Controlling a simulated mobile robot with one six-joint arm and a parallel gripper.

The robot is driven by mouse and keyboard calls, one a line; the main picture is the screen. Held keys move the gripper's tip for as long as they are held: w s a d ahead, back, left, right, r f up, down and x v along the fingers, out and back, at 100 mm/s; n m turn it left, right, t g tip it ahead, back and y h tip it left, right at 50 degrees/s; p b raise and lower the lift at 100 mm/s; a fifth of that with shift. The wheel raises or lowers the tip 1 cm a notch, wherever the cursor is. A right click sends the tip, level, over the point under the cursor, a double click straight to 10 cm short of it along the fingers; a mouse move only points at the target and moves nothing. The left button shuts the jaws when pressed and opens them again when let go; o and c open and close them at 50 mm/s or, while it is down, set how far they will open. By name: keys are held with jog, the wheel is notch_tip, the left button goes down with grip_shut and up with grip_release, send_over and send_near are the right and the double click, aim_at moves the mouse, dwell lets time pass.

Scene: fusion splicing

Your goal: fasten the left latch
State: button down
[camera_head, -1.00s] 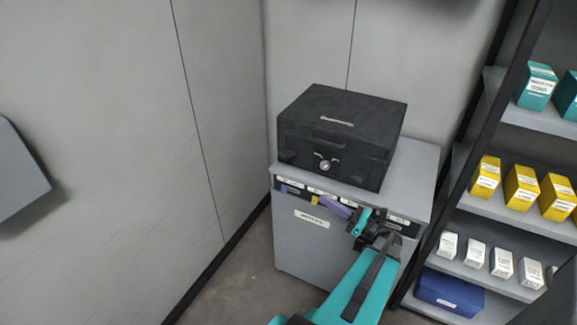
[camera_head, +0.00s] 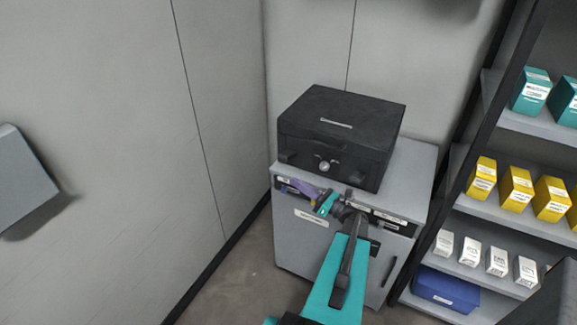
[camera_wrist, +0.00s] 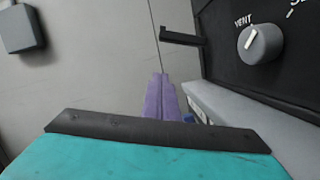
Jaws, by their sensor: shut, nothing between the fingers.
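The black case (camera_head: 340,120) stands on the grey cabinet with its lid down. Its left latch (camera_head: 287,156) is a dark tab at the left of the front face. In the wrist view the left latch (camera_wrist: 182,37) is a black bar sticking out from the case front. A round grey knob (camera_wrist: 260,43) marked VENT sits to its right. My gripper (camera_head: 289,184), with purple fingers, is in front of the case below the left latch. It is shut and empty. In the wrist view the fingertips (camera_wrist: 160,78) appear below the latch, with a visible gap.
The right latch (camera_head: 356,180) is on the case's right front. The grey cabinet (camera_head: 315,235) has labels along its front edge. A shelf rack (camera_head: 490,205) with boxes stands at the right. Bare wall and open floor lie to the left.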

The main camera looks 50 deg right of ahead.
aim_at(287, 155)
jog(key=w+r+p, duration=0.3)
jog(key=w+r, duration=0.2)
jog(key=shift+d, duration=0.3)
jog(key=shift+w, duration=0.1)
dwell(0.3)
